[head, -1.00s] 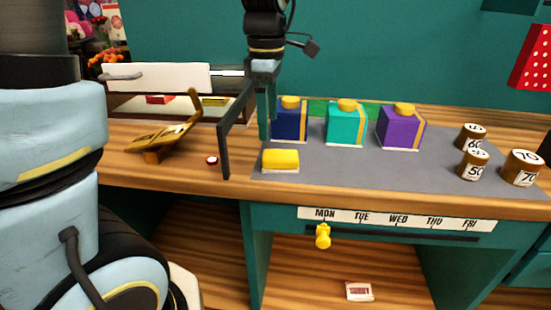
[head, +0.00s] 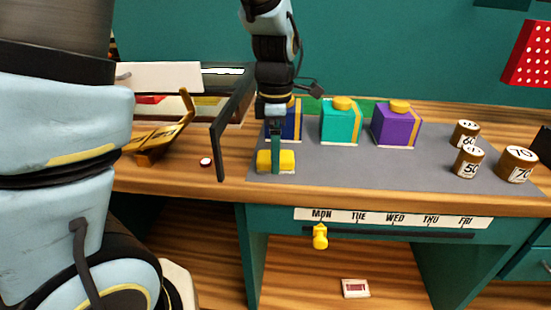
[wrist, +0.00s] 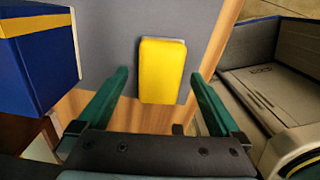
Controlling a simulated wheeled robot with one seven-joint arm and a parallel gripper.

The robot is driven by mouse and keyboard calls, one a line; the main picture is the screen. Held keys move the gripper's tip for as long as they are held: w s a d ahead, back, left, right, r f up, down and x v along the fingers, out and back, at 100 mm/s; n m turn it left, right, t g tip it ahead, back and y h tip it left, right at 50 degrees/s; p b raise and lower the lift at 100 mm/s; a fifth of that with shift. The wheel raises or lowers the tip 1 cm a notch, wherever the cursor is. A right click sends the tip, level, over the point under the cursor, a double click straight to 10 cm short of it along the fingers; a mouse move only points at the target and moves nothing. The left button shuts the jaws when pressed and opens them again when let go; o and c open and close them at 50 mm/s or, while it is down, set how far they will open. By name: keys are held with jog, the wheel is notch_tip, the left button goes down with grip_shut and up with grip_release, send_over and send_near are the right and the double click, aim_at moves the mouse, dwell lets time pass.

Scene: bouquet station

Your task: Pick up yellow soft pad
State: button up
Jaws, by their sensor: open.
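The yellow soft pad (head: 288,161) lies on the grey mat near the table's front edge, left of centre in the head view. It also shows in the wrist view (wrist: 162,70), upright in the picture, with a pale edge along one side. My gripper (wrist: 162,85) is open, and its two green fingers point toward the pad from either side with a gap on each side. In the head view my gripper (head: 276,165) is over the pad, and a finger hides part of it. The fingers do not visibly touch the pad.
Blue (head: 297,122), teal (head: 341,124) and purple (head: 397,127) boxes with yellow tops stand behind the pad on the grey mat (head: 380,170). Several numbered brown cylinders (head: 469,162) stand at right. A brown wooden stand (head: 160,140) is at left. The mat's middle front is clear.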

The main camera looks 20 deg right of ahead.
jog(key=shift+f, duration=0.8)
jog(key=shift+c, duration=0.2)
jog(key=c, duration=1.4)
